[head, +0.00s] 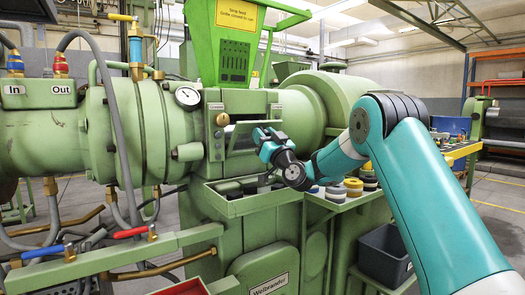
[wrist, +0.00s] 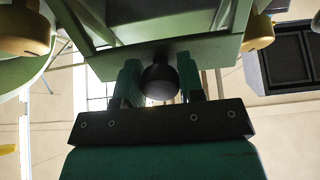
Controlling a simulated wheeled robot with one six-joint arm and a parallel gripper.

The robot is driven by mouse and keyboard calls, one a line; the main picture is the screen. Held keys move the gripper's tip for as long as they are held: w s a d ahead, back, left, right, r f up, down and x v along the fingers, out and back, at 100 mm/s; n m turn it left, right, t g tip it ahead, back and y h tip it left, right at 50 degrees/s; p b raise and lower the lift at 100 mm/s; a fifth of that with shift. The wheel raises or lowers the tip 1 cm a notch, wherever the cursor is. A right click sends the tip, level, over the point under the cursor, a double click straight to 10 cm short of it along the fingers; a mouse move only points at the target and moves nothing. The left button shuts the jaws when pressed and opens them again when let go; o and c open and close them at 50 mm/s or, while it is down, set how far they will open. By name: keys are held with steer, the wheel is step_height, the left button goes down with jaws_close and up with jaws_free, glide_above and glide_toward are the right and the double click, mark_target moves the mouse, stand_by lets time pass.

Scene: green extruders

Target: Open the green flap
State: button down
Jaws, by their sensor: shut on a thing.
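The green flap (head: 243,127) is on the front of the green extruder, below the hopper and right of the round gauge. It stands tilted out from the housing, with a dark gap showing by it. In the wrist view the flap's green edge (wrist: 112,64) spans the top. A round black knob (wrist: 160,84) sits at that edge. My gripper (head: 262,136) is at the flap in the head view. In the wrist view my gripper's teal fingers (wrist: 159,80) are on both sides of the knob, shut on it. The knob is hidden in the head view.
A green tray (head: 250,203) juts out below the flap. A side shelf holds several round pucks (head: 353,187). The green hopper (head: 232,45) with a yellow sign rises above. A dark bin (head: 385,257) stands low at the right. Hoses and pipes fill the left.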

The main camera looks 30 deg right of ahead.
steer(key=shift+s+f+b, duration=0.25)
steer(key=shift+f+b, duration=0.25)
steer(key=shift+b, duration=0.2)
steer(key=shift+s+f+b, duration=0.2)
steer(key=shift+f+b, duration=0.25)
steer(key=shift+b, duration=0.25)
steer(key=c, duration=0.8)
jaws_free()
steer(key=shift+d, duration=0.1)
steer(key=shift+o, duration=0.2)
steer(key=shift+r, duration=0.15)
step_height(320, 180, up, 20)
steer(key=p, duration=0.5)
